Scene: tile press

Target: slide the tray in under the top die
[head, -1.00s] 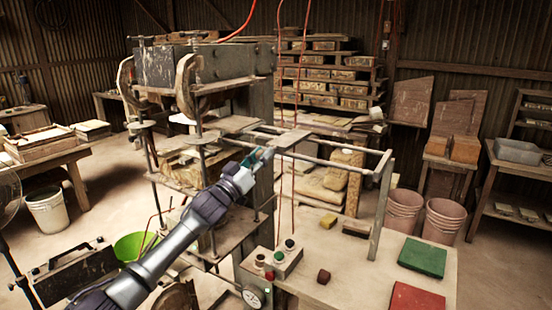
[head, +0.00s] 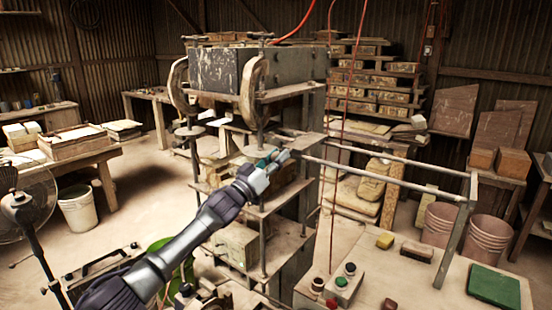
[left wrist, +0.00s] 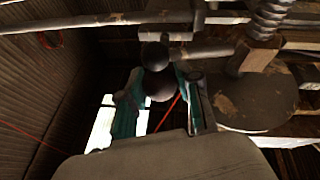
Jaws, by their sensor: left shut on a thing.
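The press (head: 222,70) has a heavy grey upper block; the top die cannot be told clearly from the parts under it. The tray (head: 257,151) seems to be the pale plate between the press columns, at the inner end of the rails, largely hidden by my gripper and a column. My left gripper (head: 277,158) is at the press's near side, below the upper block. In the left wrist view its teal fingers (left wrist: 160,98) are shut on a dark round knob (left wrist: 160,84), apparently the tray's handle. My right gripper is out of view.
Two bare rails (head: 400,172) run out right to a leg frame (head: 456,235) over the bench (head: 400,275). A button box (head: 343,285) and a green block (head: 494,286) are on the bench. A threaded column (left wrist: 268,18) and round flange (left wrist: 255,97) are close beside my left fingers.

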